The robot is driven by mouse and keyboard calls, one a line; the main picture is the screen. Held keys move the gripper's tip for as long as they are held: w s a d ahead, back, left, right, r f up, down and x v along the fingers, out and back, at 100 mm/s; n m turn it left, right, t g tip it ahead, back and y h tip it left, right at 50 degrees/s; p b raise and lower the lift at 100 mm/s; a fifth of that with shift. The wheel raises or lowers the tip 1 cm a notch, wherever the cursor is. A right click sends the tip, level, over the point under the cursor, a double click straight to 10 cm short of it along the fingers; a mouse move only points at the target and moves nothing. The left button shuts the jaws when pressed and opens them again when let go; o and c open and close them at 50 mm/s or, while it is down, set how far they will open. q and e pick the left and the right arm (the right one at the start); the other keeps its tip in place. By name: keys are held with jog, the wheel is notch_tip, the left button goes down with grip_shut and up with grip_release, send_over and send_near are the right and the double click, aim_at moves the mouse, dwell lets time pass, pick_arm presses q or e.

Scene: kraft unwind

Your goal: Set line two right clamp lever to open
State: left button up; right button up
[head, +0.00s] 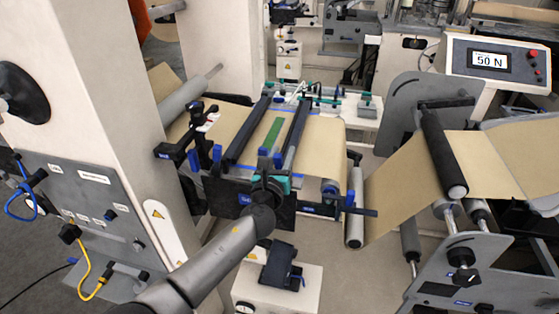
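A brown paper web (320,142) runs over a splicing table crossed by two dark clamp bars, a left one (249,130) and a right one (297,128). A green strip (272,136) lies between them. Dark levers with blue parts stand at the table's left (200,140) and right (345,200) sides. I cannot tell which one is the line two right clamp lever, or its setting. My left gripper (270,160) is at the table's near edge, close to the near ends of the bars. Its fingers are mostly hidden, and contact is unclear. My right gripper is out of view.
A pale pillar (110,90) and a grey panel with cables (80,215) stand at the left. A roller (440,150) and a display reading 50 N (490,59) are at the right. A white box (305,290) stands below the table.

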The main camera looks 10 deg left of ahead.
pick_arm(q)
jog(key=shift+s, duration=0.6)
jog(key=s, duration=1.4)
jog(key=shift+a+p, duration=0.25)
jog(key=shift+p, duration=0.05)
jog(key=s+a+f+n+g+b, duration=0.2)
jog(key=s+f+n+g+b, duration=0.15)
jog(key=f, duration=0.95)
jog(key=s+a+f+n+g+y+b, duration=0.1)
jog(key=s+a+f+n+g+b, duration=0.3)
jog(key=f, duration=0.8)
jog(key=s+a+f+n+g+b, duration=0.1)
jog(key=s+f+n, duration=0.35)
jog(key=f, duration=0.85)
jog(key=s+f+n+g+b, duration=0.8)
jog(key=s+f+n, duration=1.2)
jog(key=s+f, duration=0.6)
jog(key=s, duration=0.4)
jog(key=shift+b, duration=0.3)
jog(key=shift+g, duration=0.25)
